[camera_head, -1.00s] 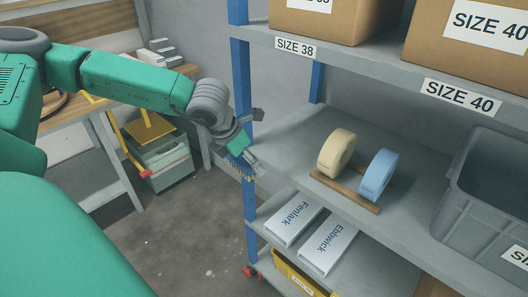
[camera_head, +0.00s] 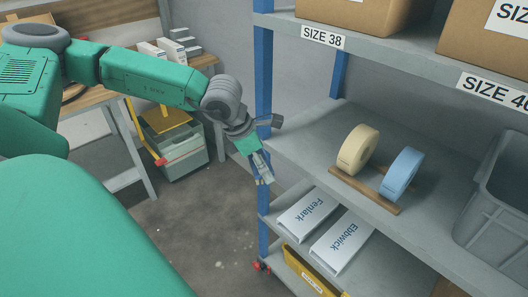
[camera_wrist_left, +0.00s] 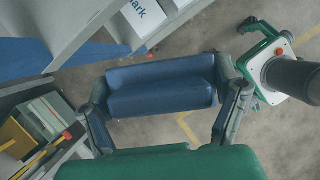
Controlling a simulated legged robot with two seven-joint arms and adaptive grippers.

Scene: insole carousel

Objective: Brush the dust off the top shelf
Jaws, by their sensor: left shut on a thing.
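The top shelf (camera_head: 384,56) is a grey board at the upper right of the head view, carrying cardboard boxes above its SIZE 38 and SIZE 40 labels. I cannot make out dust on it. My left gripper (camera_head: 264,170) is beside the front blue post, below the top shelf and near the middle shelf's left end. In the left wrist view, the gripper (camera_wrist_left: 162,88) is shut on a blue block-like brush (camera_wrist_left: 160,82), one finger at each end. The brush's bristles are hidden in that view. My right gripper is not in view.
The middle shelf (camera_head: 318,138) holds two tape rolls (camera_head: 357,149) on a wooden stand and a grey crate (camera_head: 498,205). White boxes (camera_head: 308,217) lie on the shelf below. A workbench (camera_head: 100,100) and grey-green bin (camera_head: 183,150) stand at left.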

